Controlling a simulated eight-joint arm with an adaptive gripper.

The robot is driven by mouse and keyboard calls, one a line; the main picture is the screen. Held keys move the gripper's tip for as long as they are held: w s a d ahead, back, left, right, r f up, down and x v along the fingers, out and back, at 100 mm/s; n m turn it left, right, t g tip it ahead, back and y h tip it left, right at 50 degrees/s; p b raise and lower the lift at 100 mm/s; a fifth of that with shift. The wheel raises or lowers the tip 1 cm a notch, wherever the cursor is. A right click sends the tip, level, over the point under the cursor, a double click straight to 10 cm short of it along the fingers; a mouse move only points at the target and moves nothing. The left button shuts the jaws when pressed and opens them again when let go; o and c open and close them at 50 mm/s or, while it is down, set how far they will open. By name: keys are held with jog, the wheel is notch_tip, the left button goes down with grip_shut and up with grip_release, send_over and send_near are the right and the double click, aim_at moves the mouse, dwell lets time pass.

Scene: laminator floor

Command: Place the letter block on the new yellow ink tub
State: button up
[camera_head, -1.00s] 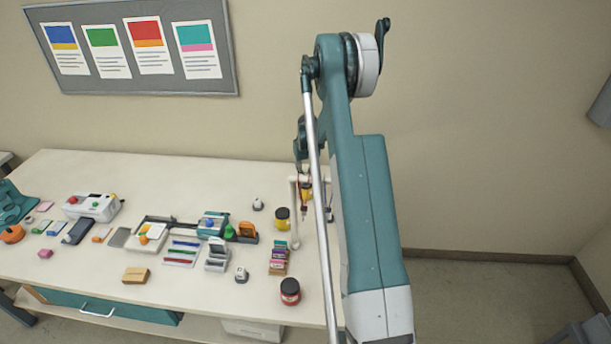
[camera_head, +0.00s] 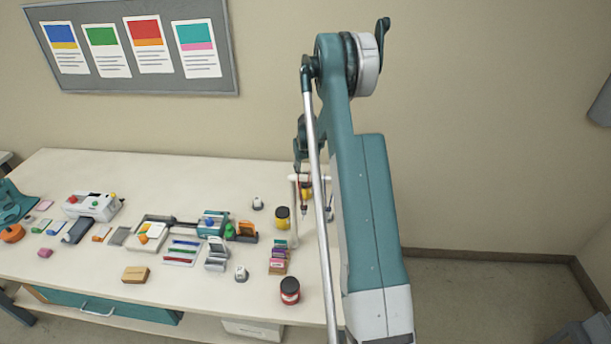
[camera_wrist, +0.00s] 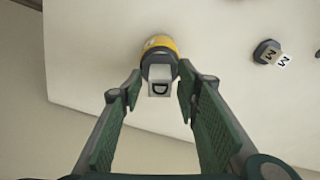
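A pale letter block marked D (camera_wrist: 160,87) shows in the middle of the wrist view, at the dark top of a yellow ink tub (camera_wrist: 156,43). The wrist view shows this upside down, so the block appears over the lid. I cannot tell whether they touch. My gripper (camera_wrist: 159,80) has its two green fingers apart, one on each side of the block, with gaps visible. In the head view a yellow tub with a black top (camera_head: 282,219) stands near the table's right end. I cannot make out block D there.
A red tub (camera_head: 290,291), a small white-topped piece (camera_head: 241,273) and a colored stack (camera_head: 278,262) stand nearby. The table's back left is clear.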

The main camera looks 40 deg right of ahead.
jog(key=shift+r, duration=0.2)
notch_tip(320, 180, up, 12)
jog(key=s+b, duration=0.1)
jog(key=shift+s+a+b, duration=0.15)
jog(key=shift+a+b, duration=0.1)
jog(key=shift+b, duration=0.1)
jog(key=shift+f, duration=0.1)
dwell(0.3)
jog(key=shift+a, duration=0.1)
dwell(0.3)
